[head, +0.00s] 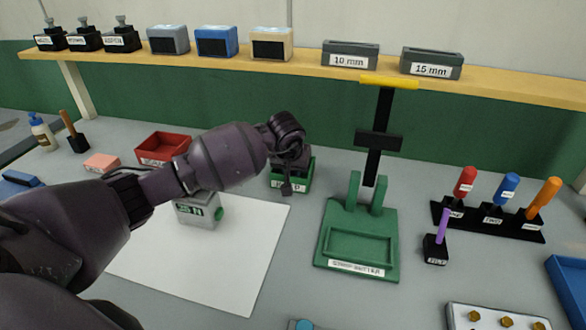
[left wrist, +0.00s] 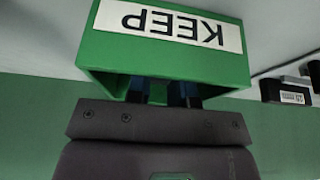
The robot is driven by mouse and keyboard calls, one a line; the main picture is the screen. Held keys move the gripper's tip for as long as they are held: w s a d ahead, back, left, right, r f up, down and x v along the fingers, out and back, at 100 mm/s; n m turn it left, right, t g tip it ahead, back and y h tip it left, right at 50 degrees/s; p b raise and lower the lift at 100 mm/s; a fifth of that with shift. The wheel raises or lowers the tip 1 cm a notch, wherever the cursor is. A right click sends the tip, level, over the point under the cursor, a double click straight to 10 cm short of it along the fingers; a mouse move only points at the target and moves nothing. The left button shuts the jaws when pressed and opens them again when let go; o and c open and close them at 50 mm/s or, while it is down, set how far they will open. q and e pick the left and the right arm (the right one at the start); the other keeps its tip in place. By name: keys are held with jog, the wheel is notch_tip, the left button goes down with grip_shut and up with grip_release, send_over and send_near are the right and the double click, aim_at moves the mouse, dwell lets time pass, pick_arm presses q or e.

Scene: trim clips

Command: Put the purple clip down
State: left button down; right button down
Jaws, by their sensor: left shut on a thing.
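My left gripper (head: 287,168) is at the small green bin (head: 306,172) behind the white sheet. In the left wrist view the green bin (left wrist: 95,52), with a KEEP label upside down, fills the top, and the fingers (left wrist: 163,92) of my left gripper reach into its opening. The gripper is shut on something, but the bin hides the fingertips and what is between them. I cannot make out the purple clip in either view. My right gripper is not in view.
A white sheet (head: 235,265) with a grey box (head: 195,212) on it lies under my left arm. A red bin (head: 163,147) stands behind the arm. A green press (head: 360,240) stands to the right, with a purple-handled tool (head: 442,228) beyond it. A shelf (head: 300,67) runs behind.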

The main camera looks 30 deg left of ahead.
pick_arm(q)
jog(key=shift+r, duration=0.1)
jog(key=shift+f, duration=0.25)
jog(key=c, duration=1)
grip_release()
jog(key=shift+r, duration=0.1)
jog(key=shift+r, duration=0.45)
jog(key=shift+p+v, duration=0.55)
jog(key=shift+v, duration=5.15)
jog(key=shift+s, duration=0.15)
